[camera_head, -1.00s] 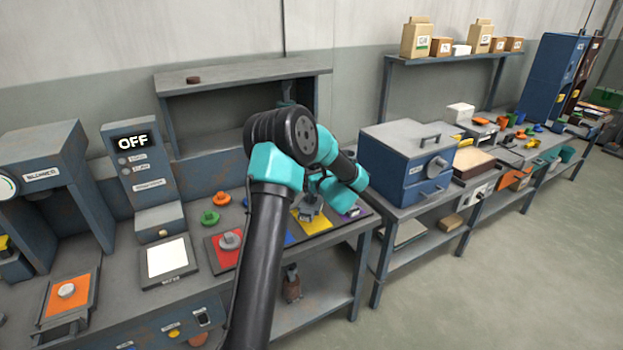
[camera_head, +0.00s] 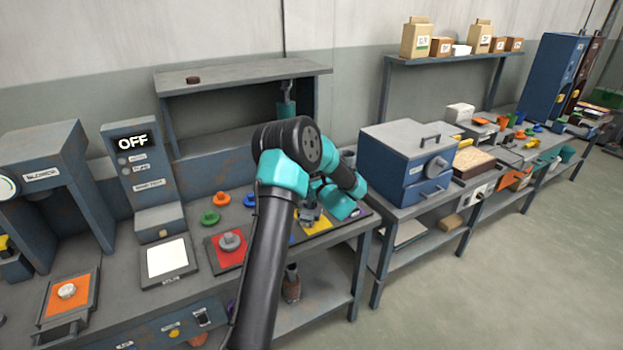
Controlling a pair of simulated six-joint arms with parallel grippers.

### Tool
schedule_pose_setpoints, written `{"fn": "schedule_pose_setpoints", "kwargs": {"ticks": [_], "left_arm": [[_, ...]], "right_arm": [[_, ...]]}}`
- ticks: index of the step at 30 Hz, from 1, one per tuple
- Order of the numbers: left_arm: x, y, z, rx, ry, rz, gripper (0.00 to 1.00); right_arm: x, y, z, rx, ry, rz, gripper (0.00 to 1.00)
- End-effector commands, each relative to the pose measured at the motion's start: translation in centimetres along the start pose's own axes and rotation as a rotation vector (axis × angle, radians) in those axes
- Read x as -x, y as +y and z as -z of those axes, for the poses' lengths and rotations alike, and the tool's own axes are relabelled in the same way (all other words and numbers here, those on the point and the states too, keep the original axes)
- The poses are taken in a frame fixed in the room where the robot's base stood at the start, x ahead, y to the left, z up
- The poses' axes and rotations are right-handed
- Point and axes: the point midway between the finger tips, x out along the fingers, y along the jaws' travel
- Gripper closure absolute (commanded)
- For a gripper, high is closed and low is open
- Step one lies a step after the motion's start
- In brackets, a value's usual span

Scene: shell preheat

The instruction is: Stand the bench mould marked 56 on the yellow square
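The yellow square (camera_head: 318,229) lies on the near bench, partly hidden by my arm. A grey shape (camera_head: 309,214) shows on it, under my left gripper (camera_head: 313,203); I cannot tell where the gripper's fingers end and a mould begins. The fingertips are too small and covered to show whether they are open or shut. A grey mould (camera_head: 231,240) stands on the red square (camera_head: 219,262). A pale round piece (camera_head: 67,291) sits on an orange square in the tray at the left. No number 56 is readable. My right gripper is not in view.
Green (camera_head: 209,217) and orange (camera_head: 222,199) round pieces stand behind the red square. A control box reading OFF (camera_head: 135,160) and a white pad (camera_head: 167,257) are to its left. A blue oven-like box (camera_head: 395,160) stands to the right. A shelf (camera_head: 240,75) stands behind.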

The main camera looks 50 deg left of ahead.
Motion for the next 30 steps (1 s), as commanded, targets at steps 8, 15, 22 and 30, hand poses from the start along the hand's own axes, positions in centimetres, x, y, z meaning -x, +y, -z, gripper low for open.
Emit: {"fn": "schedule_pose_setpoints", "kwargs": {"ticks": [8,15,22,30], "left_arm": [[-0.02,-0.02,-0.08,0.001,-0.002,0.000,1.00],[0.01,-0.02,0.25,0.000,0.000,0.000,0.52],[0.01,-0.01,0.24,0.000,0.000,0.000,0.38],[0.06,-0.02,-0.14,0.001,-0.001,0.000,0.38]], "right_arm": [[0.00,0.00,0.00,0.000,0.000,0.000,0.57],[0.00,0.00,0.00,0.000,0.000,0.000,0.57],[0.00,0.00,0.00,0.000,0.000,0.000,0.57],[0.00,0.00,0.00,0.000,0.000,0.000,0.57]]}}
